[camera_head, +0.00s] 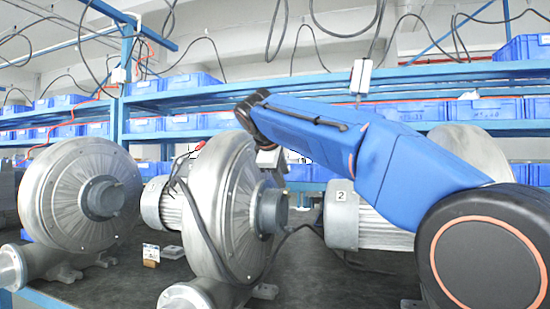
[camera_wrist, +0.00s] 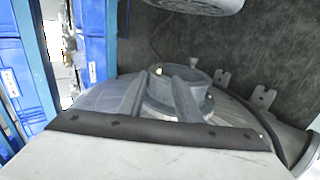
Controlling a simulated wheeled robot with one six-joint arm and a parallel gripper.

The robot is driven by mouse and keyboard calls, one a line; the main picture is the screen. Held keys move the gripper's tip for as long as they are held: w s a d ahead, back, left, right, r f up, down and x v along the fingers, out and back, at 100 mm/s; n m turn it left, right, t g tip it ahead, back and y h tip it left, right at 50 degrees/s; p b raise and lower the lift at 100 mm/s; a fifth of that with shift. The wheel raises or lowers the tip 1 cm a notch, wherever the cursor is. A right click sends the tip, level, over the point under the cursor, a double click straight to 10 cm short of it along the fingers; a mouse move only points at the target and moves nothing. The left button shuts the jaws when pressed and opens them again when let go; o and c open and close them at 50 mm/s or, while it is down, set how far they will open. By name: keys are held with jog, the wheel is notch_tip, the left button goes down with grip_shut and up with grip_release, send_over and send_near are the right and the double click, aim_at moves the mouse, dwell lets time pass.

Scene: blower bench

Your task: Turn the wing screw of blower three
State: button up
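A grey metal blower (camera_head: 230,210) stands in the middle of the bench in the head view, its round hub (camera_head: 270,210) facing right. I cannot read a number on it. My gripper (camera_head: 268,158) is above that hub, partly hidden by my wrist. In the wrist view, my gripper (camera_wrist: 158,82) points at a blower hub (camera_wrist: 196,78), with its two fingers apart and nothing seen between their tips but the hub. A small bright spot (camera_wrist: 158,71) on the hub's edge may be the screw; its shape is too small to tell.
Another blower (camera_head: 80,195) stands at the left. A motor (camera_head: 342,215) labelled 2 stands at the right, its blower largely hidden behind my arm. Black cables cross the dark bench top (camera_head: 325,280). Blue shelves with bins (camera_head: 400,110) stand behind.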

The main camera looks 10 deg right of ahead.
jog(key=v, duration=0.8)
jog(key=shift+s+r, duration=0.15)
jog(key=shift+r, duration=0.05)
jog(key=shift+a, duration=0.1)
jog(key=shift+c, duration=0.3)
jog(key=shift+f, duration=0.15)
jog(key=c, duration=0.5)
notch_tip(320, 180, down, 4)
jog(key=shift+r+g, duration=0.2)
jog(key=shift+g, duration=0.1)
grip_shut()
send_near(290, 195)
jog(key=shift+x, duration=2.5)
